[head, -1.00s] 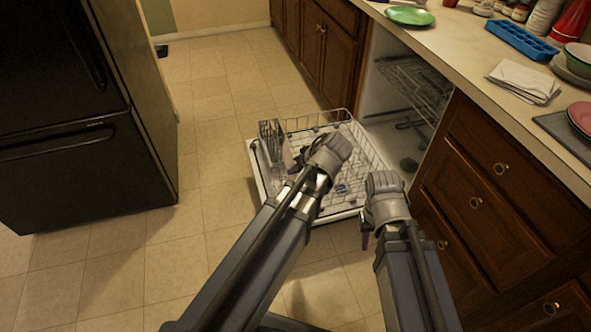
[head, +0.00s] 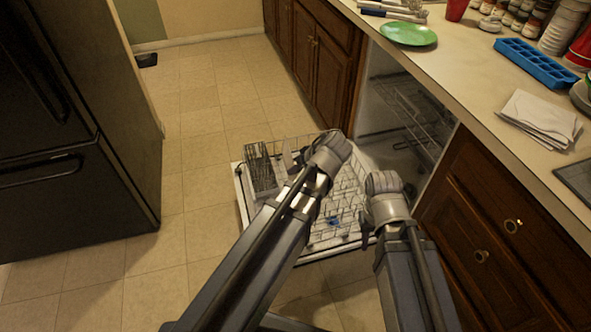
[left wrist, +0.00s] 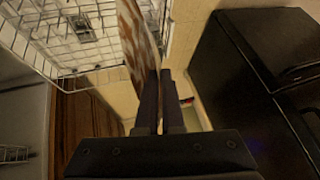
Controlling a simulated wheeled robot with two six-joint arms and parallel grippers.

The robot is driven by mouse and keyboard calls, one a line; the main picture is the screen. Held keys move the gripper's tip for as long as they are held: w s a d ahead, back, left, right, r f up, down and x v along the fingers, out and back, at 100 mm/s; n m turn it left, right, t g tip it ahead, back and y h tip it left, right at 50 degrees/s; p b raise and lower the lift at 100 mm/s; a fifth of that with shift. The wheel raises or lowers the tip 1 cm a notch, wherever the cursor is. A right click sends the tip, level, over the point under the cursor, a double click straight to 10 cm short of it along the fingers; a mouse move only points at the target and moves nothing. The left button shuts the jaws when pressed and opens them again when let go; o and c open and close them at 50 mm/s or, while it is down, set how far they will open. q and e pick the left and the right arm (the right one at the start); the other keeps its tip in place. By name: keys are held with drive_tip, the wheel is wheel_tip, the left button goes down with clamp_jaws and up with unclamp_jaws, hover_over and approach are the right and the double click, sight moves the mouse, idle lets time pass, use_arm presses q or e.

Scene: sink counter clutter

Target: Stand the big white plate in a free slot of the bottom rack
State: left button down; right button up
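The bottom rack (head: 335,232) is a white wire rack pulled out over the open dishwasher door; it also shows in the left wrist view (left wrist: 70,42). My left gripper (head: 298,170) is over the rack, beside its cutlery basket. In the left wrist view its dark fingers (left wrist: 160,85) are close together on a thin plate (left wrist: 138,38), seen almost edge-on, pale with brownish mottling. I take this as the big white plate. It stands upright in the grip; whether it touches the rack is unclear. My right gripper (head: 364,226) is near the rack's right side, its fingers mostly hidden.
A grey cutlery basket (head: 262,172) takes the rack's left side. An upper rack (head: 405,110) is inside the dishwasher. The counter edge and wooden drawers (head: 490,215) are on the right, a black fridge (head: 60,150) on the left. Floor between is clear.

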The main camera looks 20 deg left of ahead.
use_arm(q)
drive_tip(key=shift+w, duration=0.1)
drive_tip(key=shift+f+n+y+b, duration=0.3)
drive_tip(key=shift+f+n+b, duration=0.1)
drive_tip(key=shift+f+b, duration=0.65)
wheel_tip(320, 180, down, 6)
drive_tip(key=b, duration=0.7)
drive_tip(key=shift+f, duration=0.15)
wheel_tip(320, 180, down, 7)
drive_tip(key=b, duration=0.6)
drive_tip(key=shift+b, duration=0.4)
drive_tip(key=shift+f, duration=0.2)
drive_tip(key=c, duration=1)
unclamp_jaws()
drive_tip(key=shift+d, duration=0.1)
drive_tip(key=shift+r, duration=0.1)
